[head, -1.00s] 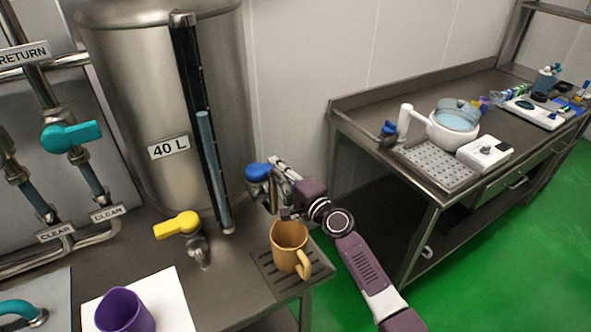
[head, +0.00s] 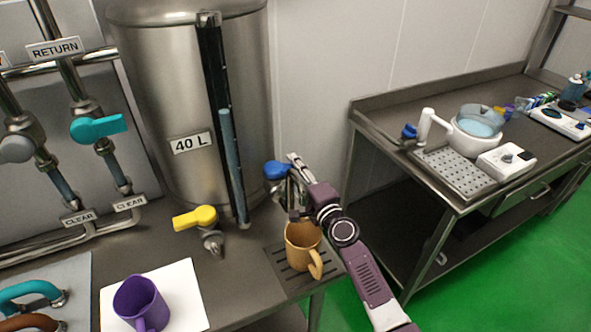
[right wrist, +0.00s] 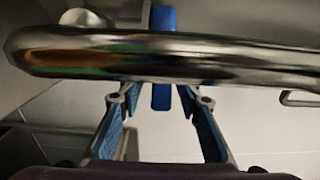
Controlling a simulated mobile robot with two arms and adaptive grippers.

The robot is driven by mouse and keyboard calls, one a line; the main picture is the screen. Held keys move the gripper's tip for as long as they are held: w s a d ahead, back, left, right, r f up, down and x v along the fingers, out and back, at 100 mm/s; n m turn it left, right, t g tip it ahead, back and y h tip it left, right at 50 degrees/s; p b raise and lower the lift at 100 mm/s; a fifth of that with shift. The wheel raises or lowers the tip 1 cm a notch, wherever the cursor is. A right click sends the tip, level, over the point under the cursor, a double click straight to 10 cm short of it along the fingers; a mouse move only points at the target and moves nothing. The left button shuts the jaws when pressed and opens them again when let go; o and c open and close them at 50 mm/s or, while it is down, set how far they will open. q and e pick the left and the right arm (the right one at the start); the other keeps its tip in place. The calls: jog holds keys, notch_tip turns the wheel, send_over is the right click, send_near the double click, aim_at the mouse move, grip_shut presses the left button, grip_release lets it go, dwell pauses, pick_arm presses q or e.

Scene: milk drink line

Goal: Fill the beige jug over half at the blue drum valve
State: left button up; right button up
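The beige jug (head: 301,247) stands upright on a slotted drip grate (head: 277,262) at the table corner, its handle toward the lower right. Its inside is partly hidden, and I cannot tell its level. The blue valve handle (head: 276,170) sits above it, beside the steel drum (head: 172,100). My right gripper (head: 293,182) is at the valve, just above the jug. In the right wrist view its fingers are apart, with the blue handle (right wrist: 162,97) between them and clear gaps at both sides. A shiny pipe hides part of the fingertips. My left gripper is out of view.
A yellow valve handle (head: 195,217) is left of the jug. A purple mug (head: 141,303) stands on a white sheet (head: 188,292). Teal-handled pipes (head: 98,128) are at the left. A second steel table (head: 385,118) with lab devices stands at the right.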

jog(key=v, duration=1.2)
dwell(0.4)
